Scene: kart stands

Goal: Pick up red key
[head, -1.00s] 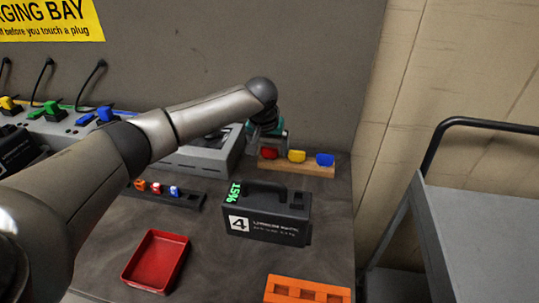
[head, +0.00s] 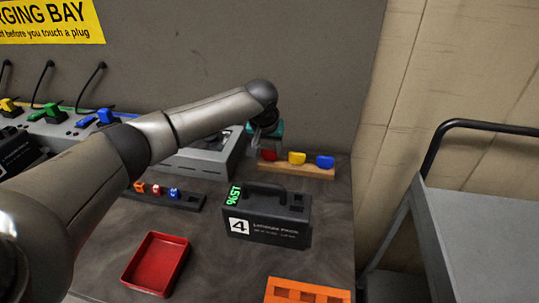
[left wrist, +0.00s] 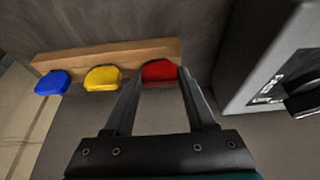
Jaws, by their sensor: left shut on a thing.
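The red key (head: 269,154) stands at the left end of a wooden block, and it also shows in the left wrist view (left wrist: 159,71). My left gripper (left wrist: 160,80) is at the red key, its two fingers on either side of the key's head and shut on it. In the head view my left gripper (head: 262,148) reaches down at the block's left end and partly hides the key. The key's lower part is hidden in the block. My right gripper is not in view.
The wooden block (head: 305,171) also holds a yellow key (head: 297,158) and a blue key (head: 325,161). A grey box (head: 205,160) stands close left of my gripper. A black battery case (head: 268,217), a red tray (head: 157,262) and an orange rack (head: 306,291) lie nearer.

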